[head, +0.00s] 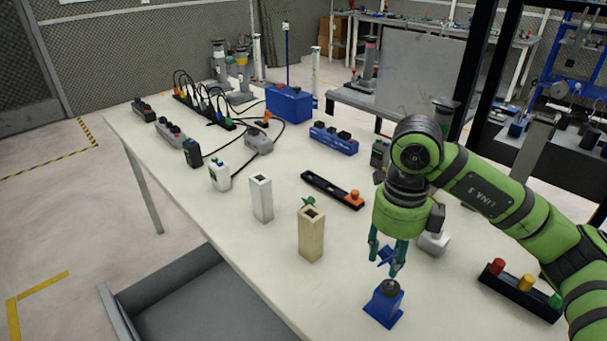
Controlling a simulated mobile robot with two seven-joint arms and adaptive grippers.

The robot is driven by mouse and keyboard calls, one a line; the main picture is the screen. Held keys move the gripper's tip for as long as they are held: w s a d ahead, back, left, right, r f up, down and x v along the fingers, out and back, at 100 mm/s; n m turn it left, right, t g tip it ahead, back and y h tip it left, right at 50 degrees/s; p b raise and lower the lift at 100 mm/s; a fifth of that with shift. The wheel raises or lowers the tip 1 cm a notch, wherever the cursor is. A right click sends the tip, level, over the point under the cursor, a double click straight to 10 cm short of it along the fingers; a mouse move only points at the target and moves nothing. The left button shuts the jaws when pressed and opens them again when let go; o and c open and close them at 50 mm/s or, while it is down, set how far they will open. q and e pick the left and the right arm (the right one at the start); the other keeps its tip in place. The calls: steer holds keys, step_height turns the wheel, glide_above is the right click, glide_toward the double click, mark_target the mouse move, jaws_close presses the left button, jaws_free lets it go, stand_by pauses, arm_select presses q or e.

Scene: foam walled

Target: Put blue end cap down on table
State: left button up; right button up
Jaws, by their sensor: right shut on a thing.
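My right gripper (386,264) points down over the front right part of the white table (268,218). It is shut on a small blue piece, which I take to be the blue end cap (385,256). The gripper's fingers partly cover the cap. The cap is held above the tabletop, just over a blue block with a dark grey top (384,305). I cannot tell whether the fingertips touch that dark top. My left gripper is not in view.
A beige square post (311,236) and a white square post (262,199) stand left of the gripper. A black rail with an orange knob (335,190) lies behind them. A light grey box (434,241) is close on the right. Bare table lies left of the blue block.

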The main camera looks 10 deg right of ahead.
mark_target(361, 257)
steer(key=w+f, duration=0.2)
steer(key=w, duration=0.1)
steer(key=w+f+p, duration=0.1)
steer(key=w+f, duration=0.1)
steer(key=w, duration=0.1)
steer(key=w+d+f, duration=0.1)
steer(key=w+f, duration=0.1)
steer(key=w, duration=0.2)
steer(key=shift+f+p, duration=0.1)
steer(key=shift+p, duration=0.2)
steer(key=shift+w+f, duration=0.2)
steer(key=shift+w, duration=0.2)
steer(key=shift+w+f, duration=0.15)
steer(key=shift+f, duration=0.2)
step_height(361, 257, down, 3)
steer(key=shift+f+p, duration=0.1)
steer(key=shift+p, duration=0.4)
steer(key=shift+f, duration=0.3)
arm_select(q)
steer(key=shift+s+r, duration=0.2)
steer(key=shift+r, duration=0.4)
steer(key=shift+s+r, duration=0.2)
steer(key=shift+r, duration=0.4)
arm_select(e)
steer(key=o, duration=0.9)
steer(key=shift+o, duration=0.2)
